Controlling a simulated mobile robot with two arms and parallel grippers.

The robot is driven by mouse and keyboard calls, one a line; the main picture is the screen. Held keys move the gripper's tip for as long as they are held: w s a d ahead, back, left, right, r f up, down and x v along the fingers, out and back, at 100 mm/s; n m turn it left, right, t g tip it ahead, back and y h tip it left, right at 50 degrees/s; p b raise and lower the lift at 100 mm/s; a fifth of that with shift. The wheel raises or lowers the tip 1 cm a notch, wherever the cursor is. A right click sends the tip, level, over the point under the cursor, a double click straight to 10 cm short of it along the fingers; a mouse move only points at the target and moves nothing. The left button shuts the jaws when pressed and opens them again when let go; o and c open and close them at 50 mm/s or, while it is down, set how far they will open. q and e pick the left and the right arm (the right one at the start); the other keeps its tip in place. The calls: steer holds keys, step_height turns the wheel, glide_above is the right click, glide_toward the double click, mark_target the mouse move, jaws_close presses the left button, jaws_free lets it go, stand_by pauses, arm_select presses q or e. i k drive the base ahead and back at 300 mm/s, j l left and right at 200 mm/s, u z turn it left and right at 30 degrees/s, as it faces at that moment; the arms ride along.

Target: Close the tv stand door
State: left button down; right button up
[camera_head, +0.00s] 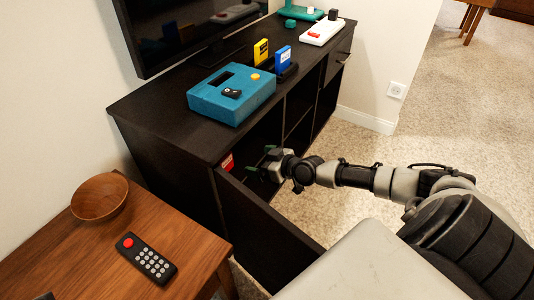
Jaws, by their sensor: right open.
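The dark TV stand (160,108) runs along the wall from the lower left to the upper right. Its left door (262,238) is swung open and sticks out toward me, with its inner face hidden from this angle. My right gripper (258,168) is open at the mouth of the left compartment, just behind the door's top edge. I cannot tell whether it touches the door. My left gripper is not clearly visible.
A blue box (231,96) and several small toy-like items stand on the TV stand, below a television (185,25). A wooden table (75,252) with a bowl (99,196) and a remote (146,258) stands close to the door on the left. Carpet (470,130) is free on the right.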

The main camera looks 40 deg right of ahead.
mark_target(273, 250)
steer(key=z, duration=1.15)
